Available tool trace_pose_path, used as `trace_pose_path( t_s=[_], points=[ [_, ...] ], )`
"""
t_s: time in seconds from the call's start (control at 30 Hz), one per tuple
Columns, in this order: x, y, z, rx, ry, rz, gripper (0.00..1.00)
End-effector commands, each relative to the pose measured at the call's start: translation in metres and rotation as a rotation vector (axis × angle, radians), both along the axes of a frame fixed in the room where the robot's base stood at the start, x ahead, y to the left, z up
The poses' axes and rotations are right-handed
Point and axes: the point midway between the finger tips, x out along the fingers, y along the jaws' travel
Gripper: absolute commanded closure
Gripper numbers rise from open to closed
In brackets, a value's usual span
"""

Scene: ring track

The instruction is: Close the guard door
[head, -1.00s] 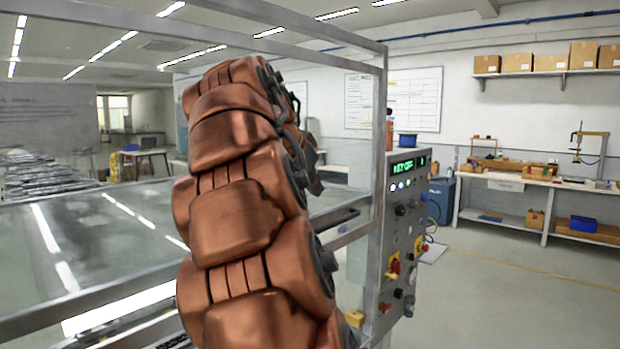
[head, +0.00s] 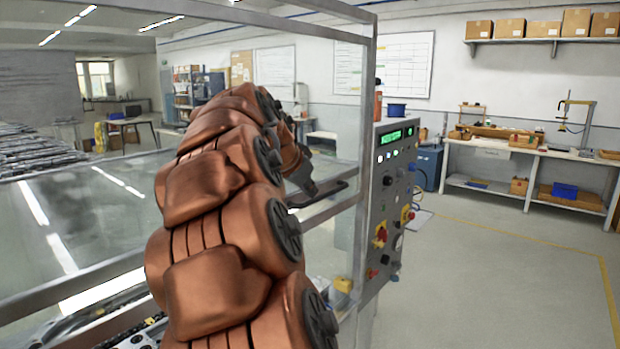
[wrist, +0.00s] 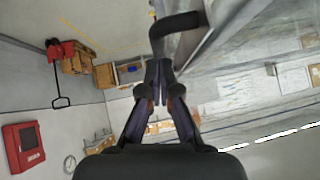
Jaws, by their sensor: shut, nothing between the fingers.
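The guard door (head: 365,140) is a clear panel in a grey metal frame, in front of me in the head view. Its black bar handle (head: 328,192) is on the frame's lower rail. In the wrist view the handle (wrist: 180,24) shows at the top, with the frame (wrist: 225,30) to its right. My gripper (wrist: 157,72) is shut and empty, its fingertips just below the handle in that picture. I cannot tell whether they touch it. In the head view my copper arm hides part of the door and most of the gripper.
A control panel (head: 390,210) with a green display and knobs stands right of the frame. A workbench (head: 520,160) is farther right, under a shelf of boxes (head: 545,40). The floor (head: 490,270) at right is open. The wrist view shows a red wall box (wrist: 24,146).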

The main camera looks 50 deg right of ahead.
Motion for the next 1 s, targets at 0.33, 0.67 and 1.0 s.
trace_pose_path(
  t_s=[0.33, 0.67, 1.0],
  points=[
    [0.0, 0.0, -0.007, 0.002, 0.002, -0.002, 1.0],
    [0.0, 0.0, -0.012, 0.002, 0.002, -0.002, 1.0],
    [0.001, 0.0, -0.071, 0.002, 0.002, 0.0, 1.0]
  ],
)
